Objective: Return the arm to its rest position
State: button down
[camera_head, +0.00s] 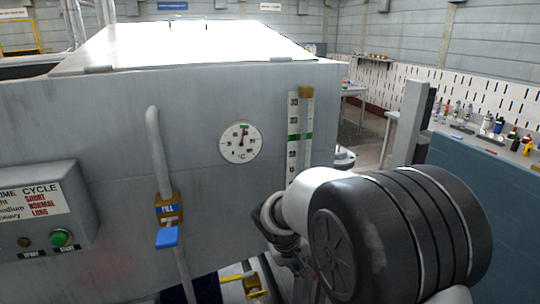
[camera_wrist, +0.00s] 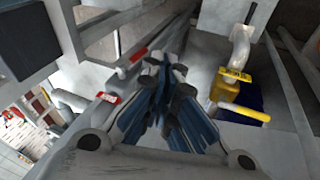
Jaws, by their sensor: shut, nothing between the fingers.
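My gripper (camera_wrist: 165,88) shows in the wrist view with its fingers together and nothing between them. It points down past pipes and machine parts, and no part of it appears to hold anything. In the head view my arm is folded in the lower right, in front of the grey machine (camera_head: 100,110). Its large dark joint hides part of the machine's right side and the floor. The gripper itself cannot be made out clearly in the head view.
The machine's front carries a dial (camera_head: 240,142), a level gauge (camera_head: 293,130), a blue-handled fill valve (camera_head: 167,237) and a control box (camera_head: 45,210). A yellow handle (camera_wrist: 240,112) is right of my fingers. A blue-sided bench (camera_head: 480,190) stands at the right.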

jog(key=s+d+r+m+y, duration=0.1)
jog(key=s+d+r, duration=0.2)
jog(key=s+r, duration=0.55)
jog(key=s+d+r+m+y, duration=0.1)
jog(key=s+d+r, duration=0.35)
jog(key=s, duration=0.65)
jog(key=s+a+t+y, duration=0.1)
jog(key=s, duration=0.9)
jog(key=shift+s, duration=0.35)
